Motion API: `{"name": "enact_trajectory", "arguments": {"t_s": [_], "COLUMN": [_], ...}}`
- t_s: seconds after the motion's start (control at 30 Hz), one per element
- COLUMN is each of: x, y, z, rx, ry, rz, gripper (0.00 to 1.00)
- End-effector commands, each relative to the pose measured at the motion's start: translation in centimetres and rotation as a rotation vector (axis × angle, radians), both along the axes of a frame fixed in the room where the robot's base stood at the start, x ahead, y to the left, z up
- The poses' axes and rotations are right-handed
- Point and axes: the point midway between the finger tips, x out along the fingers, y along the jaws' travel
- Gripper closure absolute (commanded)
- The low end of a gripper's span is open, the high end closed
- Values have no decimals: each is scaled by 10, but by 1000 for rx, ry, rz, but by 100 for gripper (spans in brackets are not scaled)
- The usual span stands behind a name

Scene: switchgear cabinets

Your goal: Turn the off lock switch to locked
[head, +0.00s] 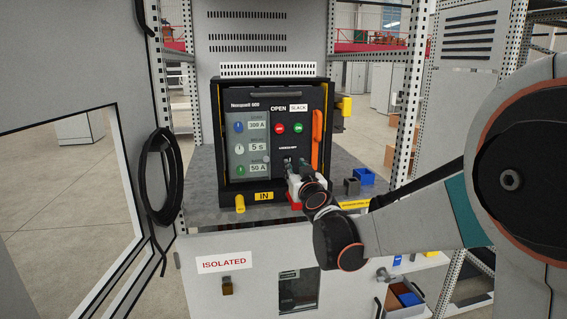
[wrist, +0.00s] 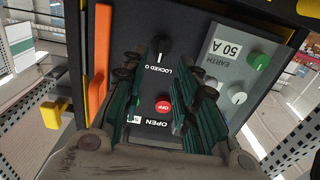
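The off lock switch (wrist: 163,47) is a black knob with a pale mark, beside a "LOCKED 0" label on the dark panel in the wrist view. The picture there is upside down, and the knob's exact angle is hard to read. The red OFF button (wrist: 163,107) shows between my fingers. My gripper (wrist: 168,80) is open, its two dark green fingers spread to either side of the label, reaching towards the knob. Nothing is visibly held. In the head view my gripper (head: 291,166) is at the lower front of the breaker unit (head: 250,171) and hides the switch.
An orange handle (head: 317,140) stands right of the panel. Red (head: 279,128) and green (head: 298,127) buttons sit above my gripper. A blue bin (head: 364,176) and a grey block (head: 352,187) lie on the shelf to the right. An open cabinet door (head: 130,170) stands left.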

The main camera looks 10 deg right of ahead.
Motion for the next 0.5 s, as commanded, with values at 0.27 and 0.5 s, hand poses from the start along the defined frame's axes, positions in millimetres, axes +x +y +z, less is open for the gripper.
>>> {"name": "enact_trajectory", "arguments": {"t_s": [0.27,0.5], "x": [45,59], "y": [0,0], "z": [0,0], "rx": [0,0], "ry": [0,0], "rz": [0,0], "gripper": [72,72]}}
